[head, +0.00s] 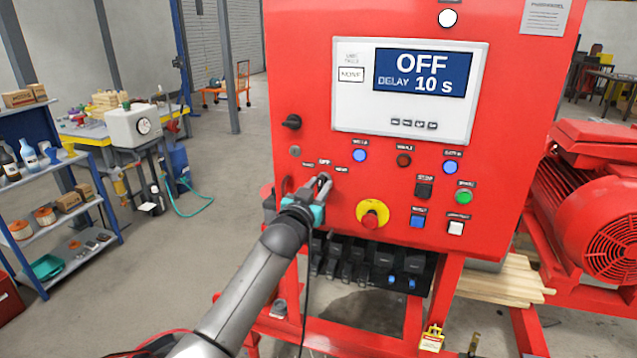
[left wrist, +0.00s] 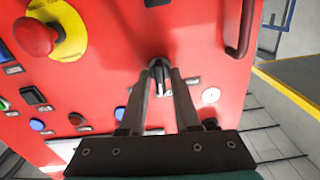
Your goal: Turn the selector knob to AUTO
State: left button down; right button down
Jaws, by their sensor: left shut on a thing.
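The red control panel (head: 315,90) faces me, with a display (head: 423,73) reading "OFF" and "DELAY 10 s". The small dark selector knob (left wrist: 158,72) sits on the panel's lower left, under a row of small labels; the middle one (head: 325,162) seems to read OFF. My left gripper (head: 322,185) reaches it from below, and its fingers are shut on the knob, one on each side. In the left wrist view my left gripper (left wrist: 160,85) largely frames the knob, and a pale mark shows on it. My right gripper is in neither view.
A yellow-ringed red emergency button (head: 371,214) is close to the right of the gripper. A dark handle (left wrist: 243,25) stands out near the panel's edge. Another black rotary switch (head: 291,122) is above left. A red motor (head: 590,190) is at right; floor at left is open.

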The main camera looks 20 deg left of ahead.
pick_arm(q)
jog(key=m+p, duration=0.1)
jog(key=m, duration=0.3)
jog(key=shift+m, duration=0.3)
jog(key=m, duration=0.4)
jog(key=shift+m, duration=0.3)
jog(key=c, duration=0.9)
grip_release()
jog(key=shift+s, duration=0.1)
jog(key=shift+s+p, duration=0.3)
jog(key=shift+s, duration=0.3)
jog(key=s, duration=1.3)
jog(key=shift+s+a, duration=0.25)
jog(key=shift+s, duration=0.15)
